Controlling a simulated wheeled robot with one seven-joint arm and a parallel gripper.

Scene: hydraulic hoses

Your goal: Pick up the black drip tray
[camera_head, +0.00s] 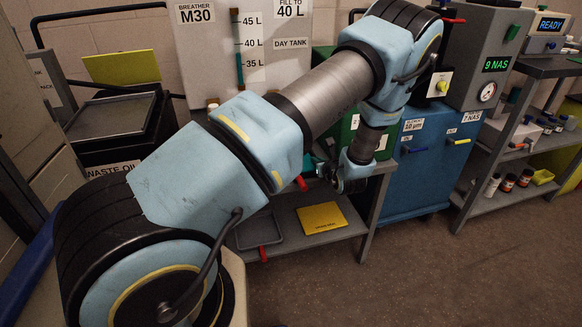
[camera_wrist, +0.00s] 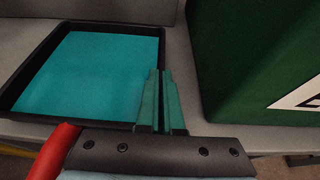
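The black drip tray (camera_wrist: 18,88) lies on a grey surface at the left of the wrist view, with a flat teal inside. My gripper's green fingers (camera_wrist: 160,82) are close together at the tray's right wall. They look shut on that wall, with a thin dark strip between them. The tray looks level and still on the surface. In the head view my gripper (camera_head: 350,182) is small and partly hidden in front of the bench, and my arm hides the tray.
A green box (camera_wrist: 255,60) stands close to the right of the fingers, and a red handle (camera_wrist: 55,152) juts up at lower left. On the lower shelf are a grey tray (camera_head: 262,230) and a yellow pad (camera_head: 322,217). A blue cabinet (camera_head: 425,175) is to the right.

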